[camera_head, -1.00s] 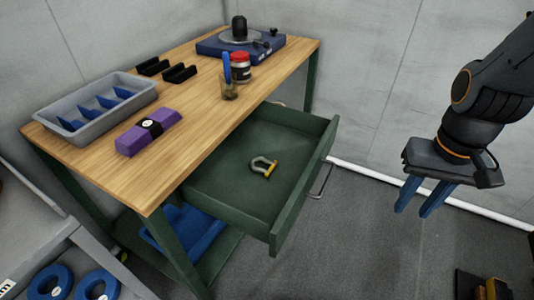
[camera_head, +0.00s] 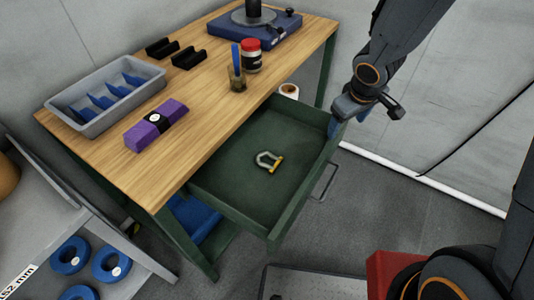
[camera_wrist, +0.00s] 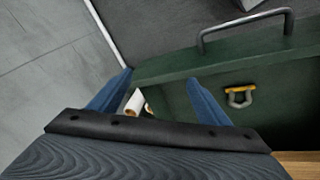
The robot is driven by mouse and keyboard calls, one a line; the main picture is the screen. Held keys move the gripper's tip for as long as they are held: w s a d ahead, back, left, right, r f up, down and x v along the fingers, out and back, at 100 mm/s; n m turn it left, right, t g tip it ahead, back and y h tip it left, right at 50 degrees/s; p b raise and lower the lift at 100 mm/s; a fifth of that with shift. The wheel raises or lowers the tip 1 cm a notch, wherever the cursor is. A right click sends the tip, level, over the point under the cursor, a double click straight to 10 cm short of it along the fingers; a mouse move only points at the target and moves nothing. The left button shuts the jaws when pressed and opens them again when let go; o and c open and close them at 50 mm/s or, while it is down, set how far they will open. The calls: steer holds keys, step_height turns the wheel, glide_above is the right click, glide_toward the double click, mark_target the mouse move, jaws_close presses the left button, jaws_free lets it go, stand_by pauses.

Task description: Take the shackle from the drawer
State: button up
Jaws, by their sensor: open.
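The shackle (camera_head: 268,161), grey with a yellow pin, lies on the floor of the open green drawer (camera_head: 225,180). It also shows in the wrist view (camera_wrist: 240,96), right of my fingers. My gripper (camera_head: 347,122) is at the drawer's far right corner in the head view, up and to the right of the shackle and apart from it. In the wrist view its two blue fingers (camera_wrist: 155,95) are spread with nothing held between them. The fingers are partly hidden in the head view.
The wooden tabletop (camera_head: 200,110) overhangs the drawer's back. It holds a grey tray (camera_head: 58,108), a purple block (camera_head: 140,138), a cup with a blue tool (camera_head: 237,80) and a red-lidded jar (camera_head: 251,58). A white roll (camera_head: 289,90) is beyond the drawer's far side. The drawer handle (camera_head: 328,185) sticks out in front.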

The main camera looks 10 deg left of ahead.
steer(key=a+f+n+g+y+p, duration=0.1)
steer(key=a+n+y+p, duration=0.15)
steer(key=a, duration=0.35)
steer(key=a+f+n+y+p, duration=0.1)
steer(key=a+f+n, duration=0.15)
steer(key=a, duration=0.35)
steer(key=n+g+p, duration=0.2)
steer(key=n, duration=0.1)
glide_toward(264, 161)
steer(key=d, duration=0.1)
steer(key=r, duration=0.1)
steer(key=d+y, duration=0.1)
steer(key=shift+w+d+r, duration=0.25)
steer(key=shift+w+d, duration=0.05)
steer(key=shift+d, duration=0.05)
steer(key=shift+s+a+f, duration=0.15)
steer(key=shift+a+f, duration=0.2)
steer(key=shift+f, duration=0.2)
steer(key=shift+s+a+f, duration=0.1)
steer(key=shift+a+f, duration=0.2)
steer(key=shift+f, duration=0.3)
steer(key=shift+a+x, duration=0.1)
steer(key=shift+x, duration=1.3)
steer(key=shift+a+x, duration=0.15)
steer(key=shift+x, duration=1.25)
steer(key=shift+r, duration=0.1)
steer(key=c, duration=1.3)
steer(key=shift+r, duration=0.1)
